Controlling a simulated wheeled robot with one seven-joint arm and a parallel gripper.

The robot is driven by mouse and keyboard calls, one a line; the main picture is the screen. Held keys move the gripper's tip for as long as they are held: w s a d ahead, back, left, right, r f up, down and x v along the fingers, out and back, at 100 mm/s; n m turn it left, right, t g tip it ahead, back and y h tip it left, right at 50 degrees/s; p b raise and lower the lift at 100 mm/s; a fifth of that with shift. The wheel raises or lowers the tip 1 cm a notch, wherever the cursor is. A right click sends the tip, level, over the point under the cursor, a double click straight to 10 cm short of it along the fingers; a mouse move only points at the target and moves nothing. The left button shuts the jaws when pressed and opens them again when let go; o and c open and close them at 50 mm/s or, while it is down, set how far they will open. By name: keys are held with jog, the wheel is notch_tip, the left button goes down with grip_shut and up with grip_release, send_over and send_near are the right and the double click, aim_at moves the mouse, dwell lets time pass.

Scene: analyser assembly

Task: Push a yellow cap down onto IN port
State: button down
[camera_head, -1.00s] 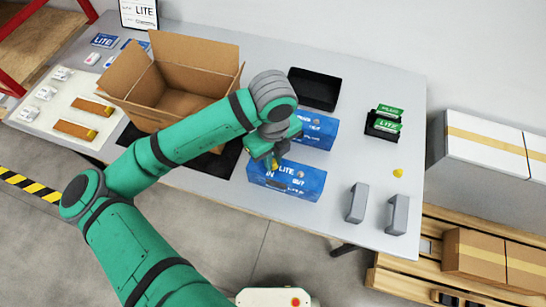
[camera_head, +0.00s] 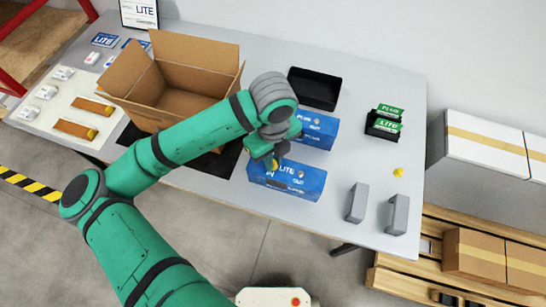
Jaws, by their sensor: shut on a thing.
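A blue analyser box marked LITE (camera_head: 300,180) stands near the front edge of the table, its IN label at the left of its face. My gripper (camera_head: 274,162) is over the left part of this box, shut on a yellow cap (camera_head: 275,165), of which only a small bit shows. The fingers and arm hide most of the cap and the port under it, so I cannot tell whether the cap touches the port. Another yellow cap (camera_head: 398,172) lies on the table at the right.
A second blue box marked PLUS (camera_head: 319,130) stands just behind. An open cardboard box (camera_head: 200,47) is to the left, a black tray (camera_head: 315,90) at the back. Two grey blocks (camera_head: 356,203) (camera_head: 397,214) and a black holder with green cards (camera_head: 383,124) are to the right.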

jog(key=c, duration=1.6)
grip_release()
jog(key=shift+c, duration=0.2)
jog(key=shift+r, duration=3.45)
